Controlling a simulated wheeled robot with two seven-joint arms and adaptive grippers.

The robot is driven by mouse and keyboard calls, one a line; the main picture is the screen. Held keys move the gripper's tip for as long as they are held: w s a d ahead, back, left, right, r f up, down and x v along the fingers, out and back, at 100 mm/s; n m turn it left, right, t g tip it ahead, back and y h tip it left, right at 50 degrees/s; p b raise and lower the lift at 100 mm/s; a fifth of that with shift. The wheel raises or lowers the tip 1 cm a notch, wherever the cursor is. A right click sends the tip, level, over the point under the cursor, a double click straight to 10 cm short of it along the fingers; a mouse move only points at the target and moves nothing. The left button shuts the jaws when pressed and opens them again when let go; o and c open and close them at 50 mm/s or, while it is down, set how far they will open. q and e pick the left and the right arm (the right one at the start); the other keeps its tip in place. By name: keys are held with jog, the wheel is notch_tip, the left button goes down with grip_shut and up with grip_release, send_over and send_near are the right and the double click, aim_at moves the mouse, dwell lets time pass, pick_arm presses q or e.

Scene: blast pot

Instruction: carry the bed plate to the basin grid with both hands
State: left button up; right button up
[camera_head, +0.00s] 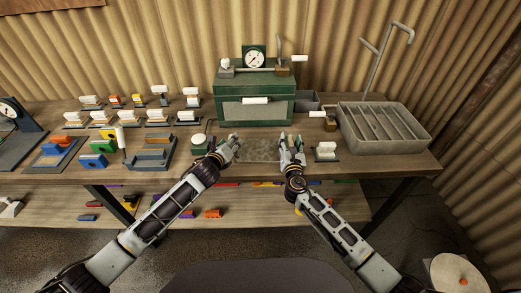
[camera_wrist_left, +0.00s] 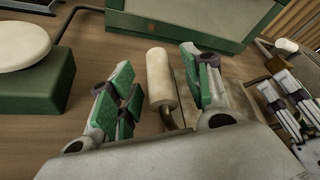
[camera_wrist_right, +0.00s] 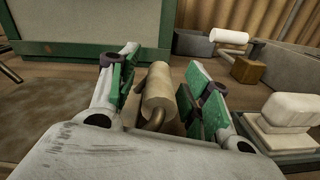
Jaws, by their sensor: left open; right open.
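The bed plate (camera_head: 260,150), a flat grey-brown mottled plate, lies on the bench in front of the green cabinet. A cream handle with a brown bracket (camera_wrist_left: 160,78) stands between my left gripper's open fingers. A like handle (camera_wrist_right: 158,90) stands between my right gripper's open fingers. My left gripper (camera_head: 232,143) is at the plate's left end and my right gripper (camera_head: 291,145) at its right end. Both are open; I see no grip on either handle. The basin grid, grey slats in a grey basin (camera_head: 422,140), is at the bench's right end.
The green cabinet (camera_head: 254,84) with a gauge stands behind the plate. A green block with a white button (camera_head: 199,142) is left of my left gripper. A small white-topped block (camera_head: 326,149) lies between my right gripper and the basin. Several small fixtures fill the left bench.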

pick_arm(q)
jog(key=shift+w+d+f, duration=0.1)
jog(key=shift+w, duration=0.25)
pick_arm(e)
jog(key=shift+w, duration=0.3)
pick_arm(q)
grip_shut()
pick_arm(e)
grip_shut()
pick_arm(q)
jog(key=shift+w+r, duration=0.1)
jog(key=shift+r, duration=0.2)
pick_arm(e)
jog(key=shift+w+r, duration=0.15)
jog(key=shift+r, duration=0.15)
pick_arm(q)
jog(key=shift+f, duration=0.1)
